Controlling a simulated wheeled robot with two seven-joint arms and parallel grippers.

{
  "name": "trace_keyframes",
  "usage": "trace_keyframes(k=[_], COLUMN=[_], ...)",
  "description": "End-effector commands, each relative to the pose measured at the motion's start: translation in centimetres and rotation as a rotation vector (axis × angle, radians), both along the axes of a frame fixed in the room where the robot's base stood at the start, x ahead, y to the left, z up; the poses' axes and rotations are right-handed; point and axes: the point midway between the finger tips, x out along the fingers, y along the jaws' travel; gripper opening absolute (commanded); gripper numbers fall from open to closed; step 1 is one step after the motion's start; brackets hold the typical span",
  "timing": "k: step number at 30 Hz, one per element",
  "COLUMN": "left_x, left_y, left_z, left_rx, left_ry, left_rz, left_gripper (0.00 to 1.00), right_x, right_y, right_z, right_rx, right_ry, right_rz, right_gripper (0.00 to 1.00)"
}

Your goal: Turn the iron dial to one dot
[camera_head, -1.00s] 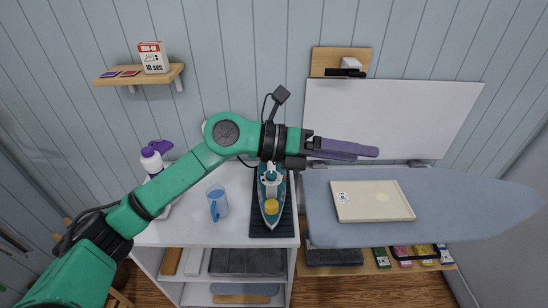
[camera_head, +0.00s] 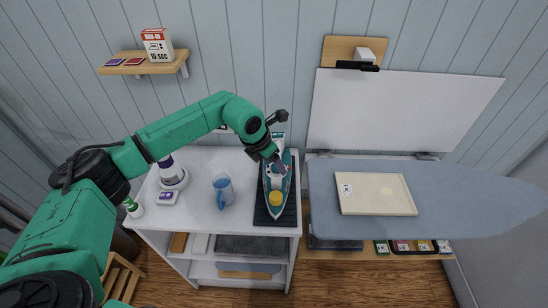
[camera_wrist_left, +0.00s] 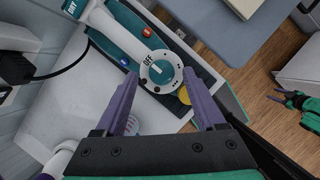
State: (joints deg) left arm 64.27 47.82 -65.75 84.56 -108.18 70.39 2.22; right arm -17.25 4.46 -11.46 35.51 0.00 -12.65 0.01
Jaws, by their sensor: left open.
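The teal and white iron (camera_head: 268,207) lies on a dark mat (camera_head: 290,217) at the right side of the white counter. In the left wrist view the iron (camera_wrist_left: 115,37) has a round white dial (camera_wrist_left: 160,71) marked "OFF" with black dots around its rim. My left gripper (camera_head: 279,166) is above the iron, pointing down at it. A green and black part, perhaps my right gripper (camera_wrist_left: 280,98), shows small at the right.
The ironing board (camera_head: 450,205) with a cream tray (camera_head: 375,210) is to the right. The iron's dark cord and plug (camera_wrist_left: 15,67) are at the wall.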

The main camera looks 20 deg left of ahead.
Motion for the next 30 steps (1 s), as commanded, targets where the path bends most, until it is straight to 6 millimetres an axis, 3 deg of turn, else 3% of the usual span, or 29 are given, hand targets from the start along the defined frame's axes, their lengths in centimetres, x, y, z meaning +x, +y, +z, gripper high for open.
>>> trace_keyframes(k=[9, 11, 15, 23, 30], left_x=[0.2, 0.2, 0.2, 0.3, 0.4], left_y=[-0.2, -0.2, -0.2, -0.2, -0.1], left_z=[-0.8, -0.8, -0.8, -0.8, -1.1], left_rx=[0.000, 0.000, 0.000, 0.000, -0.002], left_ry=[-0.001, -0.001, -0.001, -0.002, -0.004], left_rz=[-0.001, -0.001, -0.001, -0.013, -0.092], left_gripper=[0.72, 0.53, 0.00, 0.00, 0.00], right_x=[0.1, 0.1, 0.1, 0.2, 0.2], right_y=[-0.3, -0.3, -0.3, -0.3, -0.3], right_z=[0.2, 0.2, 0.2, 0.0, -1.6], right_rx=[-0.004, -0.004, -0.004, -0.004, -0.004], right_ry=[-0.002, -0.003, -0.003, -0.003, -0.003], right_rz=[0.002, 0.002, 0.002, 0.002, 0.001], right_gripper=[0.50, 0.50, 0.50, 0.50, 0.50])
